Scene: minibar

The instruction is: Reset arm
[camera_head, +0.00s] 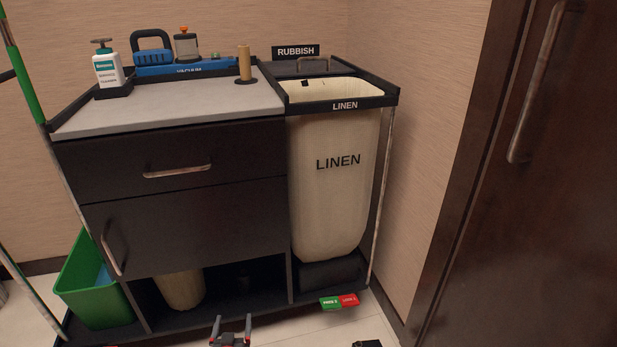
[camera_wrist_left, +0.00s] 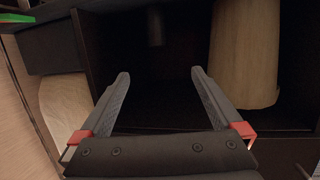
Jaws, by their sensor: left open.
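My left gripper (camera_head: 231,319) shows at the bottom edge of the head view, low in front of the housekeeping cart. In the left wrist view its two dark fingers (camera_wrist_left: 159,76) are spread wide, with nothing between them. They face the dark lower shelf of the cart. A tan container (camera_wrist_left: 243,50) lies beyond them to the right, apart from the fingers.
The cart has a grey top (camera_head: 180,105), a drawer (camera_head: 240,153) and a linen bag (camera_head: 335,190). A green bin (camera_head: 88,290) sits at its left. A dark wardrobe door (camera_head: 550,220) closes off the right. Some light floor (camera_head: 290,330) is clear in front.

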